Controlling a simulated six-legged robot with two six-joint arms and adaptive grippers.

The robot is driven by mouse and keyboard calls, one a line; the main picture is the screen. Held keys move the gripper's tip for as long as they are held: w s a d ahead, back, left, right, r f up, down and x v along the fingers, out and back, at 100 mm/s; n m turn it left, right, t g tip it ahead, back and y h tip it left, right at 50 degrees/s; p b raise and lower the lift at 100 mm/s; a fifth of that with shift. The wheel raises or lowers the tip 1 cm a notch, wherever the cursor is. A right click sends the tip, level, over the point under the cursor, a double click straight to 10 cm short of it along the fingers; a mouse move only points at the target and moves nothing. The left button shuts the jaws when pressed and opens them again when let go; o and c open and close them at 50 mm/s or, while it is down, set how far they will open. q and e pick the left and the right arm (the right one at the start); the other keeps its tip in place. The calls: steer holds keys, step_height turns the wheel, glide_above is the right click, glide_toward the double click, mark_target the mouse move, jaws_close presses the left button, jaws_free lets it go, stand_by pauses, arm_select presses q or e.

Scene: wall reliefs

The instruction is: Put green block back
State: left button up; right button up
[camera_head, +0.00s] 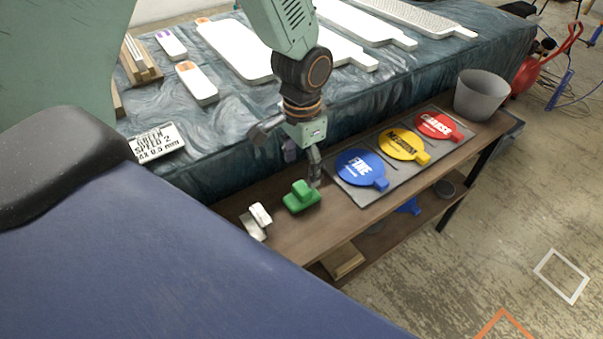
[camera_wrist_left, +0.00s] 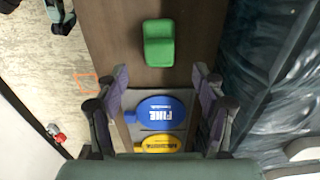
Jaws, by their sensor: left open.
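The green block (camera_head: 301,197) sits on the brown wooden shelf (camera_head: 285,240), with a raised grip on top. In the left wrist view the green block (camera_wrist_left: 158,43) lies on bare wood, past the tips of my left gripper (camera_wrist_left: 160,75) and not between them. My left gripper (camera_head: 303,160) is open and empty, pointing down just above and behind the block in the head view. My right gripper is not in view.
A white block (camera_head: 256,221) stands left of the green one. A grey mat (camera_head: 352,196) with blue (camera_head: 360,169), yellow (camera_head: 403,146) and red (camera_head: 438,127) discs lies to the right. A grey bucket (camera_head: 481,95) stands at the far end. A cloth-covered table (camera_head: 200,165) runs behind.

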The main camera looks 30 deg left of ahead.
mark_target(302, 187)
arm_select(q)
step_height(302, 187, up, 4)
steer(key=shift+f+p, duration=0.15)
steer(key=shift+p, duration=0.3)
stand_by(0.3)
